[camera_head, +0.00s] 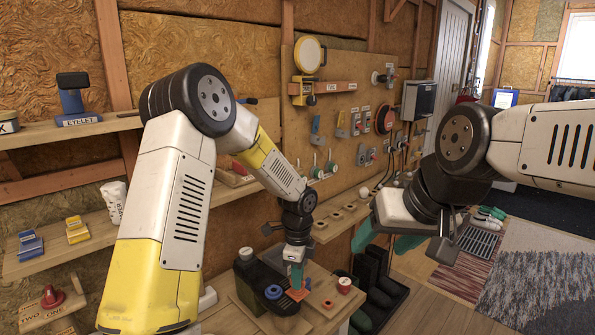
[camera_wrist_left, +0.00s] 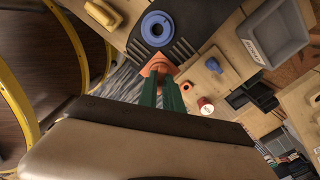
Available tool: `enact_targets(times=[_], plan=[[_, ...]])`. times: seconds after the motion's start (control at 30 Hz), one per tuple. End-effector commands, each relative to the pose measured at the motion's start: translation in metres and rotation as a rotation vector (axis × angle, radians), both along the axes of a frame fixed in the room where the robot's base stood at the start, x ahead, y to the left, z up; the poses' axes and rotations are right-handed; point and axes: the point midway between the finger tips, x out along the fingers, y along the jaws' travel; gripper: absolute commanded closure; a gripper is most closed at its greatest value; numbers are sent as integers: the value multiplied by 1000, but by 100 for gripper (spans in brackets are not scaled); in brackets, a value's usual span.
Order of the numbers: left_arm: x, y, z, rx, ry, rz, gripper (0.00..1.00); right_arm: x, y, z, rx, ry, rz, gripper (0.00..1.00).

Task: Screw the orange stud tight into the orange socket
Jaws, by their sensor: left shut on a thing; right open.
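My left gripper (camera_head: 297,277) points down over the workbench, its green fingers shut on the orange stud (camera_wrist_left: 158,68). The fingers hide most of the stud. Directly under the fingertips is the orange socket (camera_head: 298,294), with a square orange base. In the left wrist view, stud and socket overlap in one orange patch, and I cannot tell how deep the stud sits. The left fingers (camera_wrist_left: 160,92) also show there. My right gripper (camera_head: 388,240) is open and empty, its teal fingers spread apart, up to the right and away from the socket.
A blue ring (camera_head: 273,292) on a dark block stands just left of the socket; it also shows in the left wrist view (camera_wrist_left: 157,28).

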Motion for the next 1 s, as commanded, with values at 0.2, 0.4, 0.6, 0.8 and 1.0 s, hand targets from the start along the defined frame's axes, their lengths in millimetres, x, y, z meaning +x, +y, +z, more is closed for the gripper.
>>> enact_targets(times=[0.2,0.4,0.6,0.8,1.0], plan=[[-4,3,-7,6,15,3,100,0,0,0,0,0,0,38],[-4,3,-8,6,15,4,100,0,0,0,0,0,0,38],[-4,4,-10,6,14,6,100,0,0,0,0,0,0,38],[-3,4,-11,6,13,7,100,0,0,0,0,0,0,38],[-3,5,-11,5,13,-37,100,0,0,0,0,0,0,38]])
